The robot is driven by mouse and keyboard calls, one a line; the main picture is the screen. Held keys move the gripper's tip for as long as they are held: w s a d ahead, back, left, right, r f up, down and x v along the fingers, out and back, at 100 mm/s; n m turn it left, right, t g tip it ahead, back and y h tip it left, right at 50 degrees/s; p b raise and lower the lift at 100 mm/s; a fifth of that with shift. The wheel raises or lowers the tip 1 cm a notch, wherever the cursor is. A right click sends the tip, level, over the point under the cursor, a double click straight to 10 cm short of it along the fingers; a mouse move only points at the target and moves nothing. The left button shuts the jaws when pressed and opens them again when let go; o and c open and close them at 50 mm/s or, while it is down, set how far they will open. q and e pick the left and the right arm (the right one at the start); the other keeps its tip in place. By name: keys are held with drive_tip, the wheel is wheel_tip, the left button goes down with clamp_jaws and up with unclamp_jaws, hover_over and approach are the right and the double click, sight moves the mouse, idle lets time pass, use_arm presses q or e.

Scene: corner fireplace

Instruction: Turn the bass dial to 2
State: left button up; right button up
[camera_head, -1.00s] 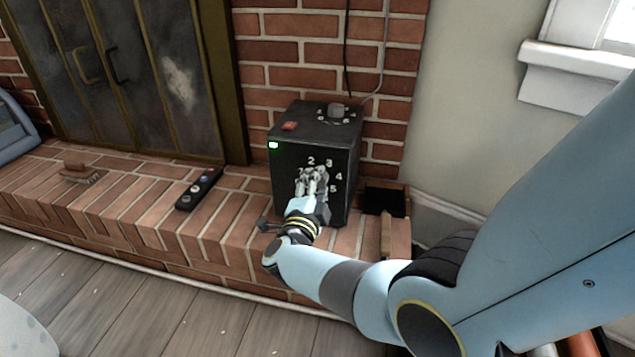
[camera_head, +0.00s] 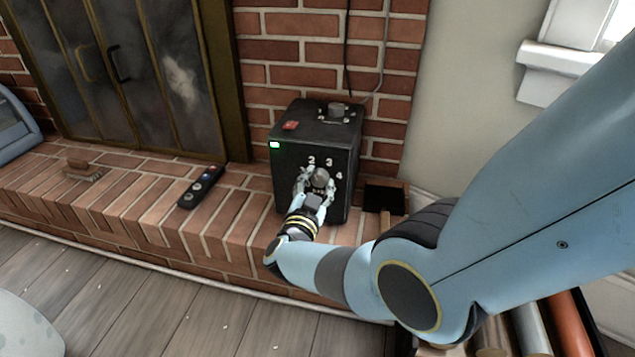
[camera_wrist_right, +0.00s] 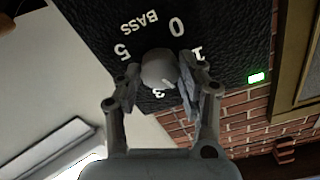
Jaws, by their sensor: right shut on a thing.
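The black speaker box (camera_head: 288,165) stands on the brick hearth. Its bass dial (camera_head: 320,178) is a round grey knob on the front, ringed by white numbers. My right gripper (camera_head: 313,184) is shut on this dial, with a finger on each side. In the right wrist view the dial (camera_wrist_right: 158,70) sits between the fingertips of the gripper (camera_wrist_right: 160,84). The word BASS and the numbers 5, 0, 1 and 3 show around it, some partly covered. A pale mark on the knob points roughly between 1 and 3; the 2 is hidden there. My left gripper is out of view.
A dark remote (camera_head: 201,187) and a brush (camera_head: 80,168) lie on the hearth to the left.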

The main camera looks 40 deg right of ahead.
drive_tip(key=shift+s+f+n, duration=0.1)
drive_tip(key=shift+n, duration=0.3)
drive_tip(key=o, duration=1.1)
drive_tip(key=shift+o, duration=0.2)
drive_tip(key=shift+a, duration=0.1)
drive_tip(key=v, duration=0.7)
drive_tip(key=shift+a, duration=0.15)
